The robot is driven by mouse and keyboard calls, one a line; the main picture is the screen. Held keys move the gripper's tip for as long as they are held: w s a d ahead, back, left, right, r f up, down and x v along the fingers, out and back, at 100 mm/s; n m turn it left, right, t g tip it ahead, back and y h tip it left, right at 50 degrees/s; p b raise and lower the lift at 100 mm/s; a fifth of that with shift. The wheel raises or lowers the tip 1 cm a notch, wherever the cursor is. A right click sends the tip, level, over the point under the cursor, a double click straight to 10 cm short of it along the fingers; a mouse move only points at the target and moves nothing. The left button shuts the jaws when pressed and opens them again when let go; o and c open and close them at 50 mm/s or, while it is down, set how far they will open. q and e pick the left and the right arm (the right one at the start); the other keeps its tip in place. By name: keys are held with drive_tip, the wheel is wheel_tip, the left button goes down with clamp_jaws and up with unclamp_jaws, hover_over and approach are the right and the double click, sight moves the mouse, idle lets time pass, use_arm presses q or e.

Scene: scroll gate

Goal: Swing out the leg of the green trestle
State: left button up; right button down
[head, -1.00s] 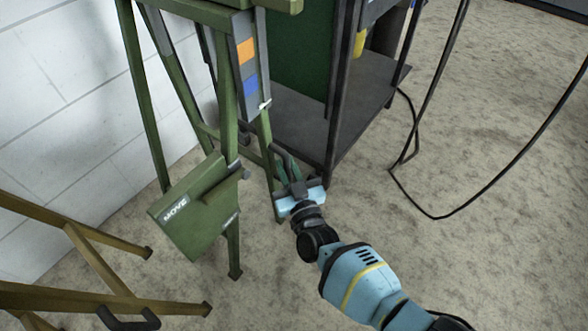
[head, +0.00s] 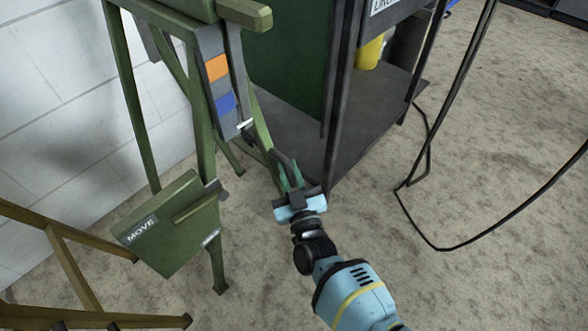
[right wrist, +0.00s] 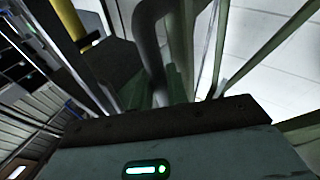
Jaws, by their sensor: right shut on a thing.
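The green trestle (head: 201,110) stands at the left, in front of the white wall. A hanging green plate marked MOVE (head: 160,245) is on its near side. A slanting green leg (head: 262,133) with a dark grey bent handle (head: 267,143) runs from the trestle toward my right gripper (head: 290,178). The right gripper is shut on the handle, close to the dark cabinet's corner. In the right wrist view the handle (right wrist: 151,30) rises from between the fingers. The leg's lower end is hidden behind the gripper. My left gripper is not in view.
A dark cabinet (head: 360,115) with a low shelf and a yellow item (head: 370,52) stands just behind my gripper. A black cable (head: 440,248) loops over the floor at the right. A brown trestle (head: 75,275) stands at the lower left. The floor at the front right is clear.

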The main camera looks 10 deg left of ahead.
drive_tip(key=shift+w+d+r, duration=0.25)
drive_tip(key=shift+w+d, duration=0.1)
drive_tip(key=c, duration=1.4)
unclamp_jaws()
drive_tip(key=shift+f, duration=0.1)
drive_tip(key=shift+s, duration=0.1)
drive_tip(key=shift+s+f, duration=0.15)
drive_tip(key=shift+s, duration=0.05)
drive_tip(key=p+v, duration=0.3)
drive_tip(key=v, duration=0.4)
drive_tip(key=shift+s, duration=0.1)
